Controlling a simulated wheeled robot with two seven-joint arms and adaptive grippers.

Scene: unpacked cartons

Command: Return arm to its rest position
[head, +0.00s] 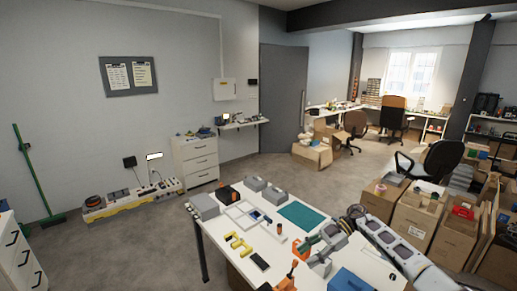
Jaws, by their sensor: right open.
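My right arm (400,248), white with dark joints, comes in from the lower right and lies over the right edge of the white table (222,245). My right gripper (343,228) is at the arm's far end, over the right side of the table. It is open, and I see nothing held in it. Its fingers are small and hard to separate from the grey and green items beside it. My left gripper is out of view.
The table holds a teal mat (301,215), grey boxes, a yellow part (238,245), a dark phone-like item (259,261), orange tools and a blue box (350,281). Open cartons (410,219) crowd the right. Grey floor (150,245) is clear on the left.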

